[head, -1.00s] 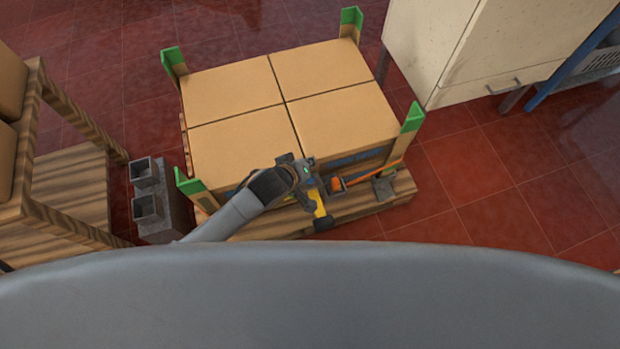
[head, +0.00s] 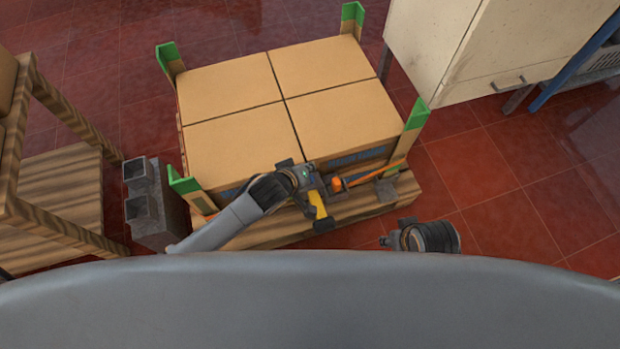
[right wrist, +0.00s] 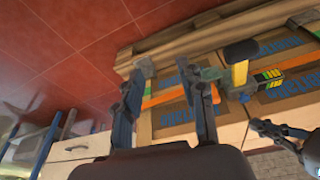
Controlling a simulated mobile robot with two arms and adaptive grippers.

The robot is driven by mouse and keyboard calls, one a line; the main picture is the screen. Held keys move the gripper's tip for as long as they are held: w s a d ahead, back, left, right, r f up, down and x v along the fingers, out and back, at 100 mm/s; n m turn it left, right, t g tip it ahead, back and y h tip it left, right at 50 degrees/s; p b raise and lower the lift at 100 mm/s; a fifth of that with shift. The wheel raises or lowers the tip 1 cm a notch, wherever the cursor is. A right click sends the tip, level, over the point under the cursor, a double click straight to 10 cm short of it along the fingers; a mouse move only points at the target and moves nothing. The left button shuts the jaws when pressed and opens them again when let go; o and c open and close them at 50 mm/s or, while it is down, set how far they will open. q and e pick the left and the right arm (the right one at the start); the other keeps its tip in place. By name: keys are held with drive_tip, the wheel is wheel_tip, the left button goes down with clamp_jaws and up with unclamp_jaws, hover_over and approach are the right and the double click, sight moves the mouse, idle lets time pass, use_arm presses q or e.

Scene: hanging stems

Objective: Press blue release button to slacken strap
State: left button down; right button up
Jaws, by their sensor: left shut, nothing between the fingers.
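An orange strap (head: 372,176) runs along the near side of the loaded pallet; it also shows in the right wrist view (right wrist: 163,97). My left gripper (head: 309,181) is shut and empty, over the lever's upper end, hiding part of the fitting.
Several cardboard boxes (head: 235,90) fill the pallet, with green-topped corner posts (head: 416,117). Grey hollow blocks (head: 150,205) and a wooden rack (head: 50,185) stand left. A cream cabinet (head: 470,50) stands at back right. Red tiled floor (head: 500,190) is open on the right.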

sight(312, 175)
use_arm(q)
drive_tip(key=shift+f+b, duration=1.1)
drive_tip(key=shift+f, duration=0.65)
use_arm(e)
drive_tip(key=v, duration=0.7)
drive_tip(key=shift+r, duration=0.45)
drive_tip(key=shift+w+d, duration=0.1)
drive_tip(key=shift+d, duration=0.05)
use_arm(q)
drive_tip(key=shift+f, duration=0.1)
drive_tip(key=shift+f, duration=0.3)
drive_tip(key=shift+f+b, duration=0.3)
drive_tip(key=shift+f, duration=0.35)
use_arm(e)
drive_tip(key=shift+f, duration=0.35)
drive_tip(key=shift+w, duration=0.1)
use_arm(q)
drive_tip(key=shift+r+p, duration=0.45)
drive_tip(key=shift+p, duration=0.05)
drive_tip(key=shift+r+p, duration=0.6)
drive_tip(key=shift+p, duration=0.05)
use_arm(e)
drive_tip(key=x, duration=0.4)
drive_tip(key=shift+f, duration=0.15)
